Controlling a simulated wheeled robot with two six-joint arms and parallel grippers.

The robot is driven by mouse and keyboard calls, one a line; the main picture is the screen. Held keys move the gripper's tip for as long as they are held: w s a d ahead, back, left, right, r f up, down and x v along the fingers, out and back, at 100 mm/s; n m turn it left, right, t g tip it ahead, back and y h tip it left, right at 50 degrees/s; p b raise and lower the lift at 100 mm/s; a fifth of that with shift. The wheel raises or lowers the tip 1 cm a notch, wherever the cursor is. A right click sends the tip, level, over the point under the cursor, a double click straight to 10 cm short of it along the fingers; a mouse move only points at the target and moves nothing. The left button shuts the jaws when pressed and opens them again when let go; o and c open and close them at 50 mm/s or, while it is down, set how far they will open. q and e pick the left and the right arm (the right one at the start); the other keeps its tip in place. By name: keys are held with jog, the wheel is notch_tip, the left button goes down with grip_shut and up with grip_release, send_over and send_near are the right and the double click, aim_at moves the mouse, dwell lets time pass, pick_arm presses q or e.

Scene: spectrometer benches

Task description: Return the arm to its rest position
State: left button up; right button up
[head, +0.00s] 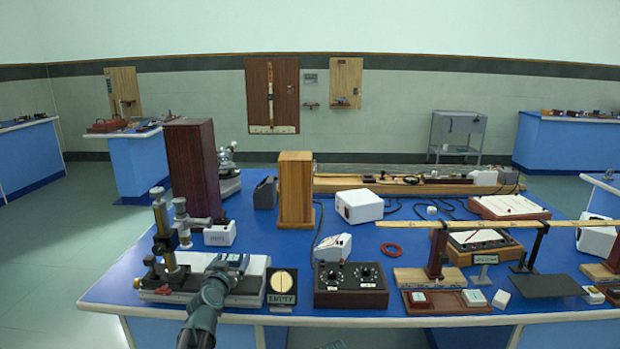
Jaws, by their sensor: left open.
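My left arm (207,312) reaches up from the bottom edge in the head view. My left gripper (229,262) is open and sits over the right part of the white-topped base of a microscope-like instrument (165,232). Nothing shows between its jaws. I cannot tell whether it touches the base. My right gripper is not in view.
The blue bench (130,285) is crowded. Right of the gripper are a card with a pale disc (283,281) and a dark two-knob box (350,284). Behind stand a dark wooden box (193,165) and a lighter wooden block (295,190). Floor at left is clear.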

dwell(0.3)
pick_arm(q)
jog(key=shift+s+r, duration=0.1)
jog(key=shift+s, duration=0.2)
jog(key=s, duration=0.3)
jog(key=s+r+p, duration=0.1)
jog(key=s, duration=0.3)
jog(key=s+p, duration=0.1)
jog(key=s, duration=0.3)
jog(key=shift+a+r, duration=0.2)
jog(key=shift+r, duration=0.2)
jog(key=w, duration=0.4)
jog(key=w+f+b, duration=0.1)
jog(key=w, duration=0.2)
jog(key=w+f+b, duration=0.1)
jog(key=w, duration=0.3)
jog(key=shift+w+d, duration=0.15)
jog(key=shift+w, duration=0.15)
jog(key=shift+w+f+b, duration=0.15)
jog(key=shift+f+b, duration=0.15)
notch_tip(320, 180, up, 19)
jog(key=p, duration=1.9)
jog(key=s, duration=0.1)
jog(key=s+f+b, duration=0.2)
jog(key=shift+s+d+f, duration=0.2)
jog(key=shift+d, duration=0.05)
